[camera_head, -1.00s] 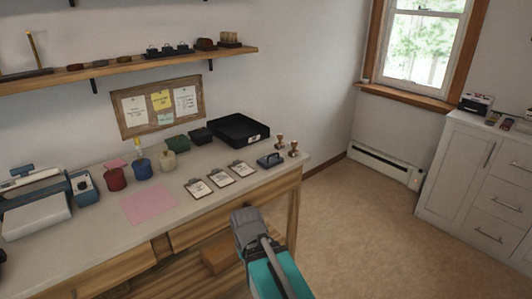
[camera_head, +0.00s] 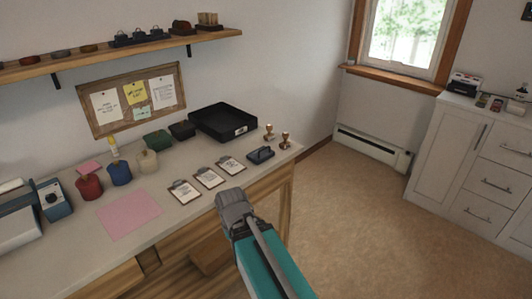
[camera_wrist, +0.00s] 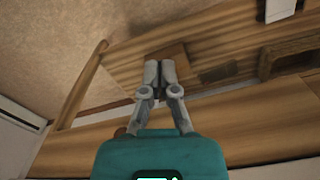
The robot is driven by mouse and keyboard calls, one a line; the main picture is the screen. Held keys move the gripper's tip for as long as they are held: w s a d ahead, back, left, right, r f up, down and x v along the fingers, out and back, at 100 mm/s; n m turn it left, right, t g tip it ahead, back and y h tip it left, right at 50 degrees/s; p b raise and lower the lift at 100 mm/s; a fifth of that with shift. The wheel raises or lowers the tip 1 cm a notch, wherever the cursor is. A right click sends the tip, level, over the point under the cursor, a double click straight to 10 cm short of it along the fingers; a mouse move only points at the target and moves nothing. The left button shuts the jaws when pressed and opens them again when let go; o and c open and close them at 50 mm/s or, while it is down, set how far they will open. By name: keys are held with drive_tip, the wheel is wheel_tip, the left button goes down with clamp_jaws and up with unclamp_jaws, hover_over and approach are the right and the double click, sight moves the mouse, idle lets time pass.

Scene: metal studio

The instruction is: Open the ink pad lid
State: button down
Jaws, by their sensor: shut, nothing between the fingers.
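No ink pad can be named for certain. A small dark blue, block-like item (camera_head: 261,154) lies near the right end of the desk, beside the clipboards; I cannot tell whether it is the ink pad. A green box (camera_head: 157,140) and a dark box (camera_head: 182,130) sit further back, and their lids cannot be made out. My gripper (camera_head: 233,198) is in front of the desk's front edge, apart from these items. In the wrist view my gripper (camera_wrist: 160,72) is shut and empty, its fingers together against a background of wooden desk parts.
The desk (camera_head: 170,215) also holds several clipboards (camera_head: 209,177), a pink sheet (camera_head: 130,213), coloured jars (camera_head: 120,172), a black tray (camera_head: 224,122) and two wooden-handled stamps (camera_head: 285,140). A shelf (camera_head: 110,58) hangs above. Open floor (camera_head: 370,220) lies to the right, before a white cabinet (camera_head: 460,160).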

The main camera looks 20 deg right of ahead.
drive_tip(key=w+d+r+m+t+y+b, duration=0.2)
drive_tip(key=w+d+m+t+y+b, duration=0.4)
drive_tip(key=w+d+t+y+b, duration=0.4)
drive_tip(key=w+d+r+m+t+h+b, duration=0.1)
drive_tip(key=d+r+m+t, duration=0.2)
drive_tip(key=d, duration=0.6)
drive_tip(key=w+d+r+m+t+h+b, duration=0.1)
drive_tip(key=d+r+m+t, duration=0.3)
drive_tip(key=d, duration=0.5)
drive_tip(key=shift+w+d+r+m+t+h+b, duration=0.15)
drive_tip(key=shift+w+d+m+t+h+b, duration=0.15)
drive_tip(key=shift+m+t+h+b, duration=0.5)
drive_tip(key=shift+w+a+p, duration=0.1)
drive_tip(key=shift+p, duration=0.2)
